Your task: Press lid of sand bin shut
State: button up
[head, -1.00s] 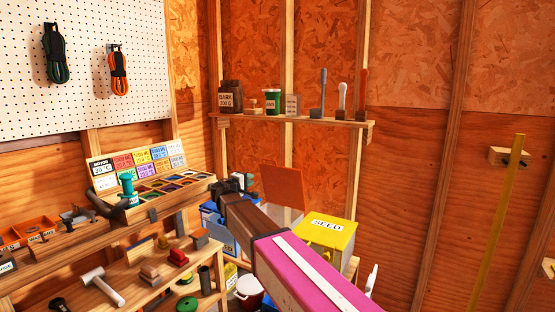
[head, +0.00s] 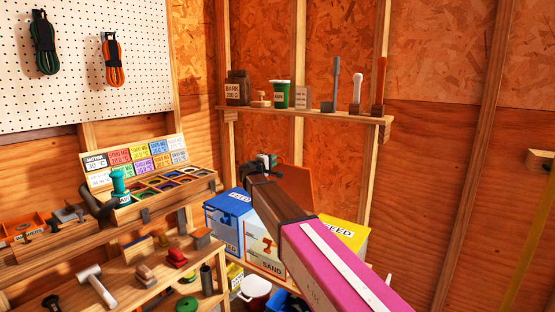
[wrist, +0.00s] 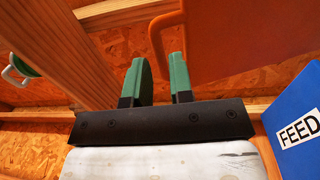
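The sand bin (head: 256,249) is a white box with a SAND label, between the blue and yellow bins in the head view. Its orange-brown lid (head: 298,188) stands raised at the back, partly hidden by my arm. In the wrist view the lid (wrist: 235,40) fills the upper right, with a curved orange handle on its left edge. My gripper (head: 266,162) is at the upper left of the lid in the head view. In the wrist view my gripper (wrist: 160,80) has its green fingers apart with nothing between them. I cannot tell whether it touches the lid.
The blue feed bin (head: 226,226) stands left of the sand bin and also shows in the wrist view (wrist: 298,115). A yellow bin (head: 350,236) is on the right, partly behind my arm. A wall shelf (head: 320,119) with jars and tools hangs above. A workbench (head: 120,285) is at left.

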jog(key=shift+x, duration=2.05)
grip_shut()
jog(key=shift+s, duration=0.1)
